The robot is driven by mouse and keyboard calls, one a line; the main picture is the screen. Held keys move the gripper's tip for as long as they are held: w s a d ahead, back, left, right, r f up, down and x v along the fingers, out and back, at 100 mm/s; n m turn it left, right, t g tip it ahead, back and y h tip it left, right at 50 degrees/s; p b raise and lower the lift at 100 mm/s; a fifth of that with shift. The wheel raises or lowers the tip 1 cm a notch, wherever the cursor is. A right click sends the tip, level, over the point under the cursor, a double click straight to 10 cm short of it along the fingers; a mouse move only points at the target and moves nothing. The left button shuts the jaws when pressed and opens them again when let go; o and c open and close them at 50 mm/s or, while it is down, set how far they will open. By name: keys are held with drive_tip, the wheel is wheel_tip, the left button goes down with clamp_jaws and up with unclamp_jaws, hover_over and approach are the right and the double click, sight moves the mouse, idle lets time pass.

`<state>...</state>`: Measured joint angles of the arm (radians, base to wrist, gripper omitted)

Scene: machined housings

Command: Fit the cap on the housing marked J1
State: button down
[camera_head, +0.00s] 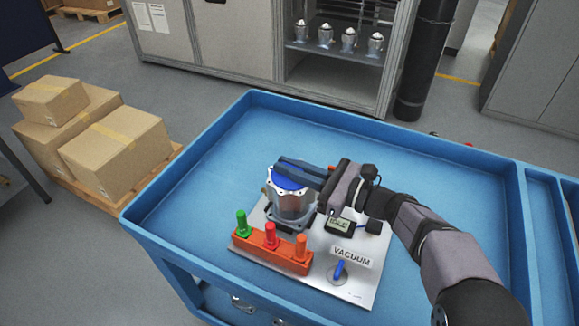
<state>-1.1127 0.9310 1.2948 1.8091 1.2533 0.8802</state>
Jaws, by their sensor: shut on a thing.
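A silver machined housing (291,207) stands upright on a pale plate (352,288) in the blue tray. A blue cap (287,183) is at the housing's open top, inside or just above its scalloped rim. My gripper (294,170) comes in from the right and is shut on the cap, with its fingers across the housing's top. The fingers hide part of the cap and the rear rim. I cannot tell whether the cap is fully seated. No J1 marking is readable on the housing.
An orange block (272,254) with green, red and orange pegs stands in front of the housing. A small display (341,226), a VACUUM sign (352,257) and a blue lever (340,269) are at the right. The tray's left and back floor is clear inside its raised rim (180,150).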

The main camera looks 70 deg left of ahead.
drive_tip(key=shift+f, duration=0.15)
idle(0.4)
drive_tip(key=c, duration=1.3)
unclamp_jaws()
drive_tip(key=shift+r+p, duration=2.35)
drive_tip(key=shift+r, duration=1.65)
